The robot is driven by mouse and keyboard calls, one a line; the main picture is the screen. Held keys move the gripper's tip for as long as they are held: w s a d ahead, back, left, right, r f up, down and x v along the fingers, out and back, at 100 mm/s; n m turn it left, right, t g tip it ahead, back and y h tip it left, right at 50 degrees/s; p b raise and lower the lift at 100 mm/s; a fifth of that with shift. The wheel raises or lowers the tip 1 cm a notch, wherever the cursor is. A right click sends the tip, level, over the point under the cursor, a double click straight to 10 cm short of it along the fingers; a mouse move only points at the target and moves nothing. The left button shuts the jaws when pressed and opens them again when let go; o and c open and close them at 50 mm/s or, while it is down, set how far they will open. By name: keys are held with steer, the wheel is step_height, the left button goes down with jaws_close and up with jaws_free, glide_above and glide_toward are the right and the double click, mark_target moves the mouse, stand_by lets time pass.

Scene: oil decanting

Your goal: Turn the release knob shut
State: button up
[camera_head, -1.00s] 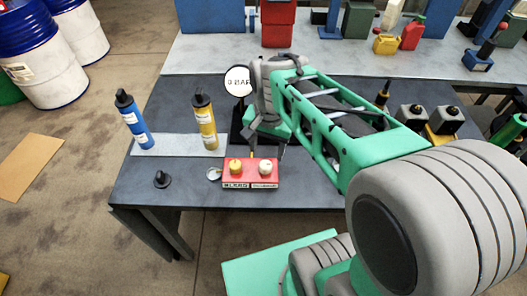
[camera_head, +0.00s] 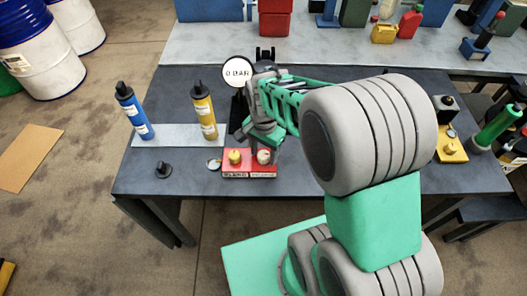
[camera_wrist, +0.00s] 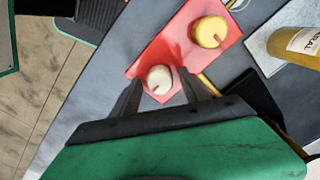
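A red block (camera_head: 236,170) near the table's front edge carries a yellow knob (camera_head: 235,157) on the left and a cream-white knob (camera_head: 264,157) on the right. The block's front labels are too small to read surely, so I cannot tell which is the release knob. In the wrist view, the cream knob (camera_wrist: 160,79) bears a red mark line, and the yellow knob (camera_wrist: 209,31) has one too. My gripper (camera_wrist: 160,84) is open and empty, its fingertips on either side of the cream knob. I cannot tell whether they touch it.
A round gauge (camera_head: 238,72) behind the block reads 0 BAR. A blue bottle (camera_head: 134,112) and a yellow bottle (camera_head: 204,112) stand on a pale strip (camera_head: 172,139) at left. A small black piece (camera_head: 163,170) lies on the table, left of the block.

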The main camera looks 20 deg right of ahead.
jaws_close()
stand_by(0.3)
steer(key=shift+n, duration=0.4)
steer(key=n, duration=0.3)
steer(key=shift+n+b, duration=0.4)
steer(key=n, duration=0.4)
steer(key=shift+b, duration=0.3)
steer(key=n, duration=0.9)
steer(key=shift+b, duration=0.4)
steer(key=shift+n, duration=0.3)
